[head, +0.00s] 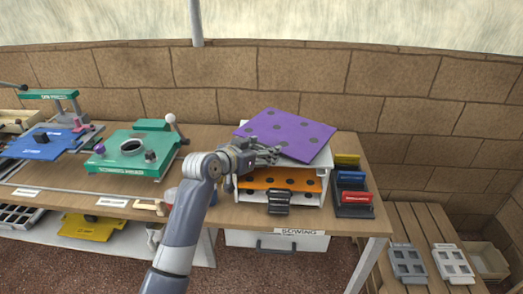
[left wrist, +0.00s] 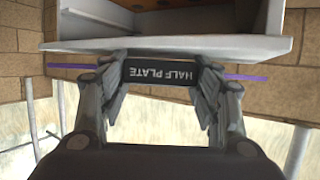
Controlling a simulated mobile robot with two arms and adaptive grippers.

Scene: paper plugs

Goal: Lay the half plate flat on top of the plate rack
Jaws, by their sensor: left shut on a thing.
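The half plate is a purple sheet with dark round spots (head: 285,135), over the top of the white plate rack (head: 299,159). My left gripper (head: 272,156) is shut on the plate's near side. In the left wrist view, the fingers (left wrist: 162,68) close around its black label tab reading HALF PLATE (left wrist: 160,72), and the purple edge shows as a thin line (left wrist: 245,78). That view is upside down, and the rack's white top board (left wrist: 270,46) lies just under the plate. I cannot tell whether they touch. My right gripper is out of view.
An orange spotted plate (head: 262,180) with a black handle (head: 279,202) sits inside the rack. A dark holder with yellow, blue and red blocks (head: 353,210) stands right of it. A green press (head: 131,155) stands to the left. A slatted bench with grey trays (head: 408,262) is at lower right.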

